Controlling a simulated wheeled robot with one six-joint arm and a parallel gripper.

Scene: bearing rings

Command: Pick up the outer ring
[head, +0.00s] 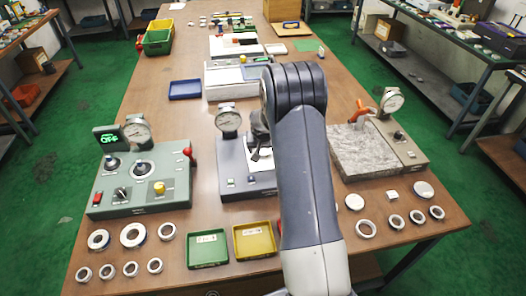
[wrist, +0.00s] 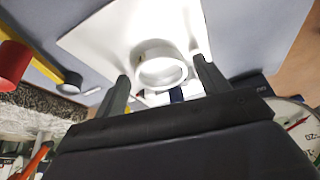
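In the wrist view a shiny metal ring (wrist: 150,50) sits on a white plate (wrist: 108,38); it looks like the outer ring. My gripper (wrist: 160,68) is open, with one dark finger on each side of the ring. Gaps seem to show between fingers and ring; I cannot tell whether either finger touches it.
A green-grey tester (head: 140,180) stands left, and a gauge on a stone slab (head: 365,150) right. A green tray (head: 207,262), a yellow tray (head: 255,254) and several loose rings (head: 133,235) line the front edge. A blue tray (head: 185,97) lies behind.

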